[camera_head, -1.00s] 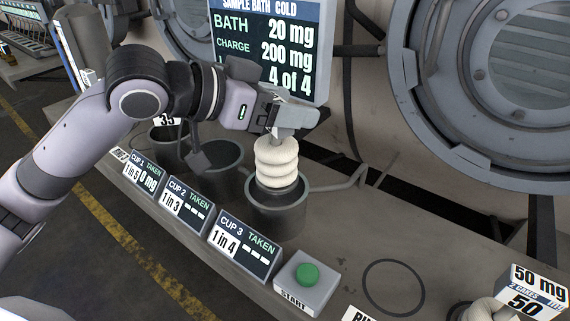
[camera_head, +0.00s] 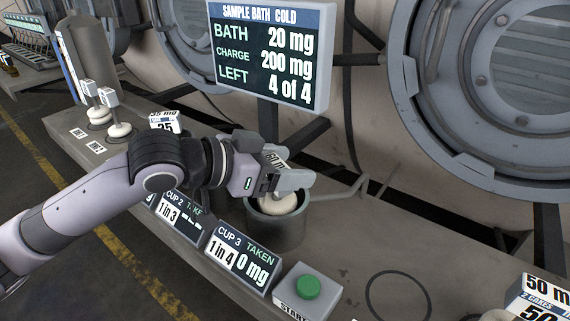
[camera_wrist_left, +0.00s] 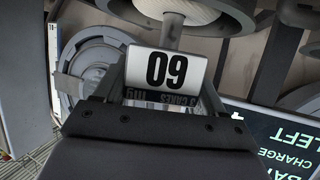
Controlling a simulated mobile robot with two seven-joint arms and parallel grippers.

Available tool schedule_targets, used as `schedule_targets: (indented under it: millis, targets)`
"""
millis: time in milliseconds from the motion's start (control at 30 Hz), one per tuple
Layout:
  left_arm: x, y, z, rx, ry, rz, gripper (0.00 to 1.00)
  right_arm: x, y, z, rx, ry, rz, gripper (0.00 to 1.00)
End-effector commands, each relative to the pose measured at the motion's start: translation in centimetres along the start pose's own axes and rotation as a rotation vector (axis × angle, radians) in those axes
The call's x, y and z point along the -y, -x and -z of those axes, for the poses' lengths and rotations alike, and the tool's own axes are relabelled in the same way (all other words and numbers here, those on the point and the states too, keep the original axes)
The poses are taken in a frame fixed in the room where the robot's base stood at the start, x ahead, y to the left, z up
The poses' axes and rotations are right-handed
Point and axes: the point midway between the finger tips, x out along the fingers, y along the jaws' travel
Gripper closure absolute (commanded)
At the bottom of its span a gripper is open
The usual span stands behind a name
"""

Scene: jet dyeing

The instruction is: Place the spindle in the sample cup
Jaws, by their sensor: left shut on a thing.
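My left gripper (camera_head: 290,180) is shut on the spindle's tagged top, directly above the cup 3 sample cup. The spindle's white cakes (camera_head: 279,206) are mostly down inside that grey cup (camera_head: 276,235), with only the upper part showing above the rim. The spindle's bottom is hidden by the cup wall, so I cannot tell whether it touches the floor of the cup. In the left wrist view the spindle's white tag (camera_wrist_left: 156,70) sits between the fingers, with a pale cake (camera_wrist_left: 180,10) beyond it. My right gripper is not in view.
The cup 3 sign (camera_head: 241,257) reads TAKEN, 1 in 4, 0 mg. A green START button (camera_head: 307,288) stands beside it. A 50 mg tag (camera_head: 541,296) is at right. The bath display (camera_head: 270,50) hangs behind.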

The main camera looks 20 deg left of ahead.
Motion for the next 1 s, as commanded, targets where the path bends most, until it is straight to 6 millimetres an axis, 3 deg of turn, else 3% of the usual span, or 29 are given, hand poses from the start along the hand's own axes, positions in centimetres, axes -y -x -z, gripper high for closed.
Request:
schedule_targets:
  millis: [67,100,133,567,1000]
  targets:
    - [0.0,-0.1,-0.1,-0.002,0.0,0.0,1.0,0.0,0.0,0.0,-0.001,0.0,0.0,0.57]
    - [0.0,-0.1,-0.2,0.001,0.0,0.0,0.17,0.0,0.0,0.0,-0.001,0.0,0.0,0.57]
    - [0.0,-0.1,-0.2,0.001,0.0,0.0,0.07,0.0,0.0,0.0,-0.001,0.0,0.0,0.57]
    - [0.1,0.4,0.1,0.0,0.0,0.001,0.05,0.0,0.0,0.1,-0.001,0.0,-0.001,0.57]
    - [0.1,6.5,-0.1,0.004,-0.002,0.004,0.05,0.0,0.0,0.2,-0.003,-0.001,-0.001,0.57]
